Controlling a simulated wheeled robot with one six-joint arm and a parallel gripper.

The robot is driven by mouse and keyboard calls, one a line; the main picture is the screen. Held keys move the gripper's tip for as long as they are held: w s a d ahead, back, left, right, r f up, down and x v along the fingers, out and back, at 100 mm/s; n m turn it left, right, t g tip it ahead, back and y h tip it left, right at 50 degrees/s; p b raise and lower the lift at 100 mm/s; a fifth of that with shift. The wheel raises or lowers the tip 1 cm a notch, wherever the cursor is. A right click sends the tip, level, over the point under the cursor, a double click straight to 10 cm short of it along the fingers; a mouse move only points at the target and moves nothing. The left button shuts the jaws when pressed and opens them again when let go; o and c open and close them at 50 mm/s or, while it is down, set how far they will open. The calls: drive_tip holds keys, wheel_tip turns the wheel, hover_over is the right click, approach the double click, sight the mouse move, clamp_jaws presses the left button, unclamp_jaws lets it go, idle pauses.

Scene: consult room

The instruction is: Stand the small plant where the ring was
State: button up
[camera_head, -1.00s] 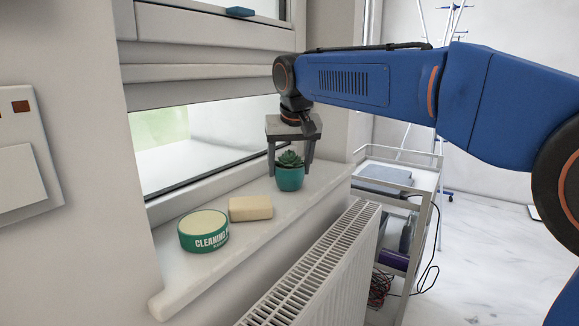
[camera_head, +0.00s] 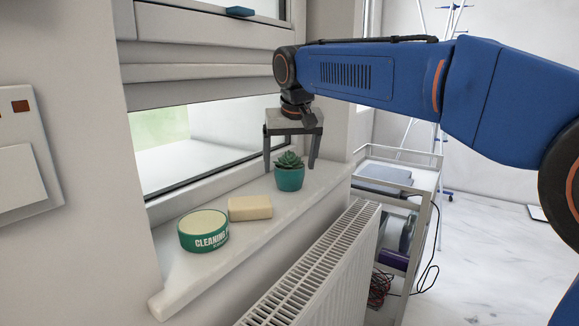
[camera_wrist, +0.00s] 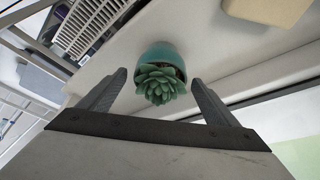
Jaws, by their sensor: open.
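The small plant (camera_head: 289,172) is a green succulent in a teal pot. It stands upright on the white window sill (camera_head: 240,233), behind and to the right of the beige block. My gripper (camera_head: 292,160) is open above and behind the plant, with its fingers pointing down. In the wrist view the plant (camera_wrist: 161,78) shows just beyond and between the fingertips of my gripper (camera_wrist: 160,85), with a gap on both sides. No ring shows in any view.
A round green tin (camera_head: 203,232) labelled "CLEANING" and a beige block (camera_head: 250,207) stand on the sill to the left. A radiator (camera_head: 318,265) is below the sill's front edge. A trolley (camera_head: 398,185) stands to the right. The window is behind.

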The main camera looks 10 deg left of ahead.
drive_tip(key=v, duration=1)
drive_tip(key=shift+r, duration=0.15)
drive_tip(key=s+d+f+m, duration=0.1)
drive_tip(key=s+d+f, duration=0.2)
drive_tip(key=d, duration=0.5)
drive_tip(key=s+d+f, duration=0.3)
drive_tip(key=d+f, duration=0.1)
drive_tip(key=d, duration=0.5)
drive_tip(key=s+d+f+m, duration=0.1)
drive_tip(key=s+d+f, duration=0.2)
drive_tip(key=d, duration=0.5)
drive_tip(key=s+d+f+m, duration=0.1)
drive_tip(key=s+d+f, duration=0.6)
drive_tip(key=s+f, duration=0.3)
drive_tip(key=s+d+f+m+h, duration=0.1)
drive_tip(key=s+d+f, duration=0.7)
drive_tip(key=f, duration=0.5)
drive_tip(key=s, duration=0.2)
drive_tip(key=shift+s+f+t+h, duration=0.25)
drive_tip(key=shift+t+h, duration=0.05)
